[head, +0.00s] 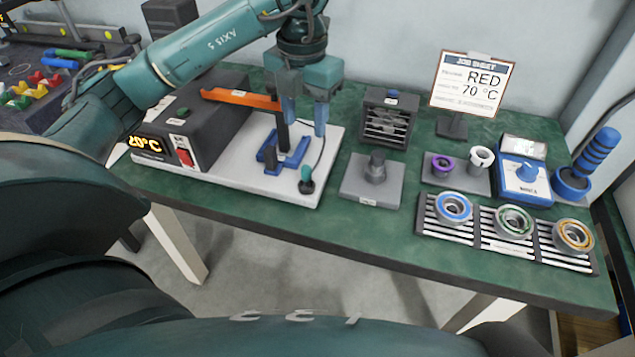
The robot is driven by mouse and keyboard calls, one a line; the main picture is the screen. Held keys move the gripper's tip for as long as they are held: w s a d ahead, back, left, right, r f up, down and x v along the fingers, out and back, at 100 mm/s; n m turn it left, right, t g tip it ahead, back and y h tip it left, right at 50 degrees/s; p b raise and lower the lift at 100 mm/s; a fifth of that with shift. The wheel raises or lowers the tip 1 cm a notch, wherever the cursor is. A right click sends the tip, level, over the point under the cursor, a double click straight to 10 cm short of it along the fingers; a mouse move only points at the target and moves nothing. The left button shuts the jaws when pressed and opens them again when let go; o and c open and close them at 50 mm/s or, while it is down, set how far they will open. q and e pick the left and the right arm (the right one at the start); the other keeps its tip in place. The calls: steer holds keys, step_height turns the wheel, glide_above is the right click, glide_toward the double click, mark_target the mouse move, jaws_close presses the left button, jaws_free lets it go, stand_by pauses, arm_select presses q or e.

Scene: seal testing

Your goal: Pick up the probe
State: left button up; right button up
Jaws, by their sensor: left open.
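A small teal-topped dark piece with a thin black cable (306,178) stands at the plate's right front corner, below and apart from the fingers. I cannot tell for certain which of these is the probe. Nothing shows between the fingers. My right gripper is out of view.
A dark heater box (205,115) with a lit temperature display stands left on the plate. To the right are a grey block with a post (374,178), a slotted rack (388,118), a job ticket (472,85), a blue device (524,178) and ringed trays (505,232).

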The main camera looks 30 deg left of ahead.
mark_target(306, 167)
arm_select(q)
steer(key=f, duration=1.2)
steer(key=shift+s+d+f, duration=0.1)
steer(key=shift+s, duration=0.1)
steer(key=shift+c, duration=0.3)
jaws_close()
